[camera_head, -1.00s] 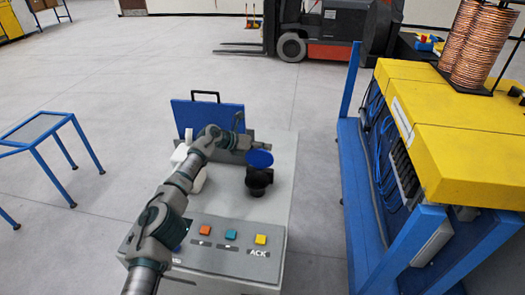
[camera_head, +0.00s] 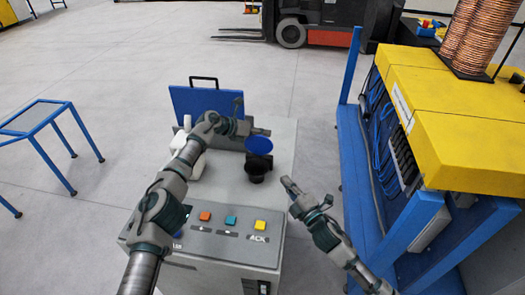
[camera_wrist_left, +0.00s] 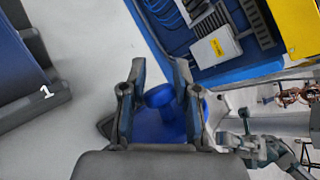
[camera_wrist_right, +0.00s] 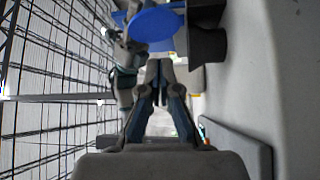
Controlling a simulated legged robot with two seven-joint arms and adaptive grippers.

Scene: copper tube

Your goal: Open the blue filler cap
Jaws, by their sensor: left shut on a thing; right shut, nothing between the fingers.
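The blue filler cap (camera_head: 259,146) is a round blue disc, tilted up over the black filler neck (camera_head: 257,167) on the grey cabinet. My left gripper (camera_head: 262,131) is shut on the cap from behind. In the left wrist view its fingers (camera_wrist_left: 157,88) are on either side of a blue knob (camera_wrist_left: 160,97), with the blue disc beyond. In the right wrist view the disc (camera_wrist_right: 156,24) stands out from the black neck (camera_wrist_right: 208,45). My right gripper (camera_head: 288,182) is shut and empty, right of the neck and apart from it.
The grey cabinet (camera_head: 222,190) carries orange, teal and yellow buttons at its front. A white container (camera_head: 194,165) and an upright blue panel (camera_head: 202,101) stand behind my left arm. A blue-framed machine with a yellow top (camera_head: 440,90) stands close on the right.

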